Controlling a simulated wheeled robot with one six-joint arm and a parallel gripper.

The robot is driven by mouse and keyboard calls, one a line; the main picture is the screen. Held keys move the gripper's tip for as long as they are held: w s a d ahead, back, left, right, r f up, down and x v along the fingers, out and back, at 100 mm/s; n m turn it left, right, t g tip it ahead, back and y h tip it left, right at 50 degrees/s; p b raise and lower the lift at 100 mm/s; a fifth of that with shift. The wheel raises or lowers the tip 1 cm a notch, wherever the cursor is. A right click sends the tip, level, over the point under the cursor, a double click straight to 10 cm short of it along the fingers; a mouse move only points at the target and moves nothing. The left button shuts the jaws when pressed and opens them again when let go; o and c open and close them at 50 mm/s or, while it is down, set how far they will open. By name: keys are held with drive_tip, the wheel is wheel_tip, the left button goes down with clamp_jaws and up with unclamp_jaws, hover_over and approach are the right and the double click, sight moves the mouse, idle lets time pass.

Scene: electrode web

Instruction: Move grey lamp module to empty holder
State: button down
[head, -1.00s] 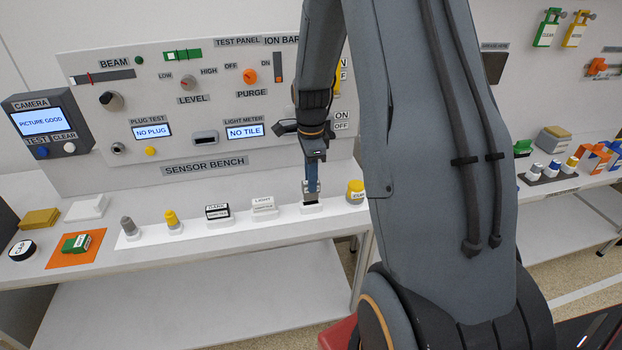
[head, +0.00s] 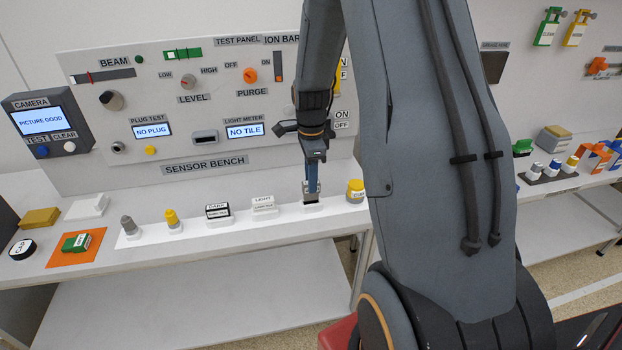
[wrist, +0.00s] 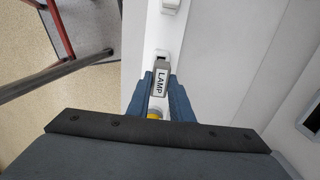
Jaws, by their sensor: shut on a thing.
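The grey lamp module (wrist: 161,80), marked LAMP, sits between the two blue fingers of my gripper (wrist: 159,90) in the wrist view. My gripper is shut on it. In the head view my gripper (head: 312,190) points down at the right part of the white strip, over a small white holder (head: 313,208). The module shows there only as a small dark piece between the fingertips. It is at or just above that holder; I cannot tell whether it is seated. I cannot tell which holder is empty.
On the white strip (head: 140,233) stand a grey knob piece (head: 128,225), a yellow one (head: 171,217), the DARK tile (head: 217,210), the LIGHT tile (head: 263,204) and a yellow-topped jar (head: 355,190). The test panel (head: 190,105) rises behind. My arm hides the right part of the bench.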

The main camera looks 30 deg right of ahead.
drive_tip(key=shift+f+b, duration=0.85)
drive_tip(key=shift+f, duration=1)
drive_tip(key=c, duration=1.5)
unclamp_jaws()
drive_tip(key=shift+r, duration=0.15)
drive_tip(key=shift+r+b, duration=1.2)
drive_tip(key=shift+r, duration=2.6)
drive_tip(key=s+a+n+b, duration=0.1)
drive_tip(key=s+a+n, duration=0.4)
drive_tip(key=n, duration=0.2)
drive_tip(key=s+a+f+n+t+b, duration=0.1)
drive_tip(key=s+a+n, duration=0.4)
drive_tip(key=n, duration=0.2)
drive_tip(key=s+a+f+n+b, duration=0.1)
drive_tip(key=s+a+n, duration=0.4)
drive_tip(key=n, duration=0.2)
drive_tip(key=shift+s, duration=0.1)
